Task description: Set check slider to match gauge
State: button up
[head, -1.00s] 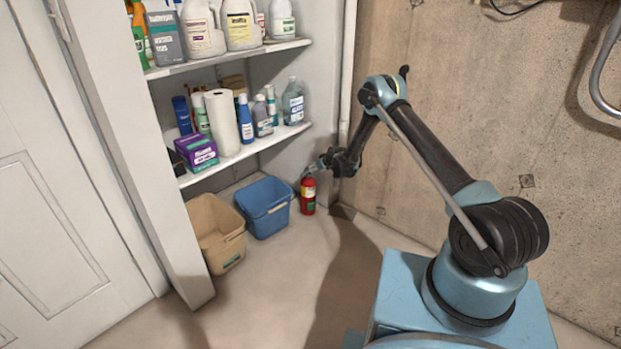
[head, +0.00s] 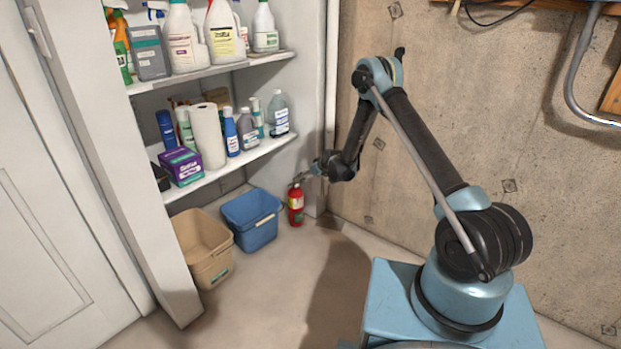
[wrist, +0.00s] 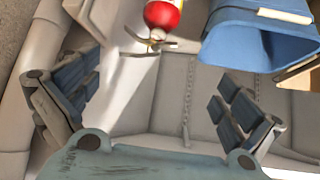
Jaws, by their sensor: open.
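No check slider and no gauge can be made out in either view. My gripper (head: 306,175) is at the end of my outstretched arm, in front of the shelf's right side wall and above the fire extinguisher in the head view. In the wrist view, my gripper (wrist: 158,108) has its two padded fingers spread wide, with nothing between them.
A blue bin (head: 252,232) and a tan bin (head: 213,268) stand on the floor below shelves of bottles, a paper towel roll (head: 207,135) and a purple box (head: 181,166). A concrete wall (head: 440,90) stands behind my arm. The floor in front is clear.

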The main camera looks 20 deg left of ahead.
jog(key=d+r+m+h, duration=0.1)
jog(key=d+r, duration=0.6)
jog(key=r, duration=0.3)
jog(key=d+r+m+h, duration=0.1)
jog(key=d+r, duration=0.6)
jog(key=r, duration=0.3)
jog(key=s+d+r+m+g+h, duration=0.1)
jog(key=s+d+r, duration=0.5)
jog(key=d+r, duration=0.25)
jog(key=s+d+r+m+h, duration=0.1)
jog(key=s+d+r, duration=0.6)
jog(key=d, duration=0.3)
jog(key=s+d+r+m+h, duration=0.1)
jog(key=s+d+r+m, duration=0.25)
jog(key=s+d, duration=1.35)
jog(key=s+d+f, duration=0.2)
jog(key=s, duration=0.5)
jog(key=s+d+f+m+g+h, duration=0.1)
jog(key=s+d+f, duration=0.1)
jog(key=s, duration=0.6)
jog(key=s+d+f+m+g, duration=0.1)
jog(key=s+d+f, duration=0.1)
jog(key=s, duration=0.5)
jog(key=shift+s+f+h, duration=0.3)
jog(key=shift+f+h, duration=0.1)
jog(key=shift+f, duration=0.15)
